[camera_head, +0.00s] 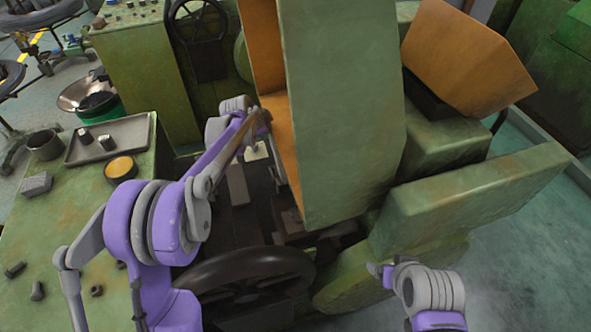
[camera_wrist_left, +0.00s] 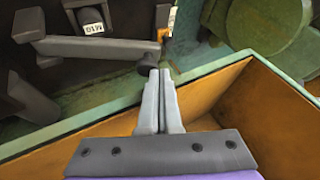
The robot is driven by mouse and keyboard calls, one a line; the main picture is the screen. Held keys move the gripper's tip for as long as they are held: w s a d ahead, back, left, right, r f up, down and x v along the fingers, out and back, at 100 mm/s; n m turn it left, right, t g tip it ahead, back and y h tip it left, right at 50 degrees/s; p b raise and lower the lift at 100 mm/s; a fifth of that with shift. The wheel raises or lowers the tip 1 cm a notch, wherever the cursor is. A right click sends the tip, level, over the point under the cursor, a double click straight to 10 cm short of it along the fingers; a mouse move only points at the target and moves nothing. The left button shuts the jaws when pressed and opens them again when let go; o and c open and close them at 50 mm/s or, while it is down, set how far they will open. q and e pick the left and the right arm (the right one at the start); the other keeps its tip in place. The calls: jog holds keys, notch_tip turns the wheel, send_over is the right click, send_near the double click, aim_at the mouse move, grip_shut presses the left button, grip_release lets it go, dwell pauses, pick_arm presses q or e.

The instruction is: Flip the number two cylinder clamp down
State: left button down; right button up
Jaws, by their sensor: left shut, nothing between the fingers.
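My left gripper (camera_wrist_left: 160,78) is shut and empty in the left wrist view. Its fingertips are at the round dark end of a grey bar (camera_wrist_left: 95,46); I cannot tell whether they touch. The bar lies roughly level, beside a dark block with a white label (camera_wrist_left: 93,28). I cannot tell which part is the number two cylinder clamp. In the head view my left arm reaches into the machine beside the tall green cover (camera_head: 345,110), and its fingertips are hard to make out. My right gripper (camera_head: 381,272) is at lower right, its fingers too small to judge.
The cover's orange inner wall (camera_wrist_left: 240,110) is close around my left gripper. A dark handwheel (camera_head: 245,275) stands in front of the machine. A green bench (camera_head: 75,215) at left holds a metal tray (camera_head: 115,140), cups and loose bolts. Another open orange-lined cover (camera_head: 465,55) is at right.

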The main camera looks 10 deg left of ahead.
pick_arm(q)
jog(key=shift+w+a+f+n+g, duration=0.15)
jog(key=shift+w+a+f+g, duration=0.2)
jog(key=shift+w+f, duration=0.25)
jog(key=shift+w+a+f+n+g, duration=0.2)
jog(key=shift+w+f+g, duration=0.25)
jog(key=shift+w+f, duration=0.15)
jog(key=shift+w+a+f+g+h, duration=0.15)
jog(key=shift+w+f+g+h, duration=0.15)
jog(key=shift+f, duration=0.2)
jog(key=shift+w+a+f+g+h, duration=0.2)
jog(key=shift+w+f+g, duration=0.1)
jog(key=shift+f, duration=0.2)
jog(key=v, duration=1.1)
jog(key=shift+f, duration=0.1)
